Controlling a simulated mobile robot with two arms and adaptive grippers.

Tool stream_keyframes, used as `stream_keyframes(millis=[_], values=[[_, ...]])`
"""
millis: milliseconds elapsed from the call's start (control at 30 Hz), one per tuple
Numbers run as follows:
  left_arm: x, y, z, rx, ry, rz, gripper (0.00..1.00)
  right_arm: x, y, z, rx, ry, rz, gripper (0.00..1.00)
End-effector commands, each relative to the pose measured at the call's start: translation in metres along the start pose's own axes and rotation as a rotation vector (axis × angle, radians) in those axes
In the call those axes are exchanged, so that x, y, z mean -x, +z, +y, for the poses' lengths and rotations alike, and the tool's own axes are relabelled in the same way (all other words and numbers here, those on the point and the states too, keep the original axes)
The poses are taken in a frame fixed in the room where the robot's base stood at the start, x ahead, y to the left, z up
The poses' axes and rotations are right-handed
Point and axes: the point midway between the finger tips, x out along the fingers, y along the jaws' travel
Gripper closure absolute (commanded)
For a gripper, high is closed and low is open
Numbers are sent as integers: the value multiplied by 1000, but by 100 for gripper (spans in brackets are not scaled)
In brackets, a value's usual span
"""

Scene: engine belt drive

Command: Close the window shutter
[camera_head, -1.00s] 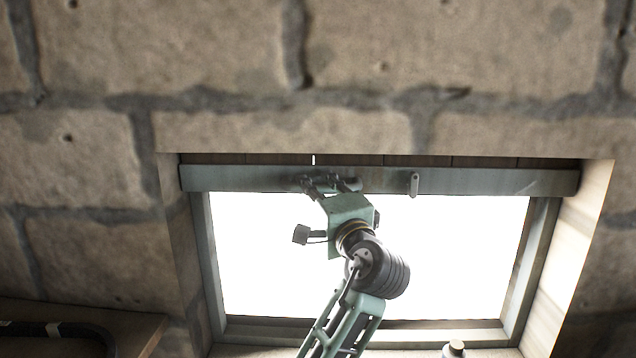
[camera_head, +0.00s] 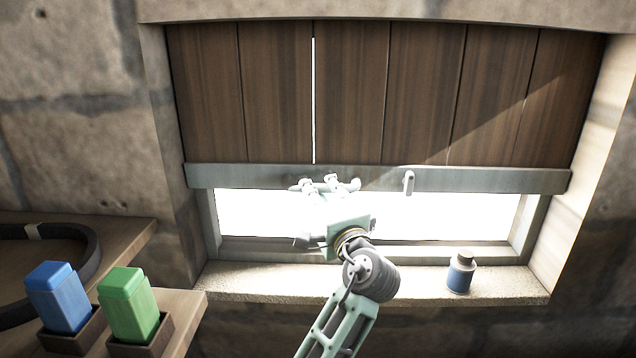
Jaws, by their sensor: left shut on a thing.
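The window shutter (camera_head: 350,95) is a panel of brown wooden boards with a grey-green rail (camera_head: 480,180) along its bottom edge. It covers the upper, larger part of the window opening. A bright strip of open window (camera_head: 450,215) shows below the rail. My left gripper (camera_head: 325,186) is at the rail, left of its middle, shut on what looks like a handle there; the fingers hide most of it. A small upright latch (camera_head: 409,182) sits on the rail to the right of the gripper. My right gripper is not in view.
A dark blue bottle (camera_head: 461,273) stands on the stone sill (camera_head: 410,288), right of my arm. At the lower left, a blue container (camera_head: 58,297) and a green container (camera_head: 128,304) stand in holders on wooden shelves, near a black belt (camera_head: 85,250).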

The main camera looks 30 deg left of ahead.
Motion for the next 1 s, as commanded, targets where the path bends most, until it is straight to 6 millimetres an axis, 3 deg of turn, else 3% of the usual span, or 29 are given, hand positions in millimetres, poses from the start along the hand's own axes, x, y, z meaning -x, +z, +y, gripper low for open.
stream_keyframes(millis=[433, 467, 533, 867, 1000], values=[[1, 0, 5, 6, 3, 2, 100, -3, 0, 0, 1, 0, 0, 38], [1, 0, 5, 6, 3, 2, 84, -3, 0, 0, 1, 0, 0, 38], [1, 0, 5, 5, 2, 2, 78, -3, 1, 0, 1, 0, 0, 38], [2, 0, 4, 2, 0, 2, 77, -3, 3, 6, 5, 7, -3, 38], [14, 0, 5, 2, 2, 2, 77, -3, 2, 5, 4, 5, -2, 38]])
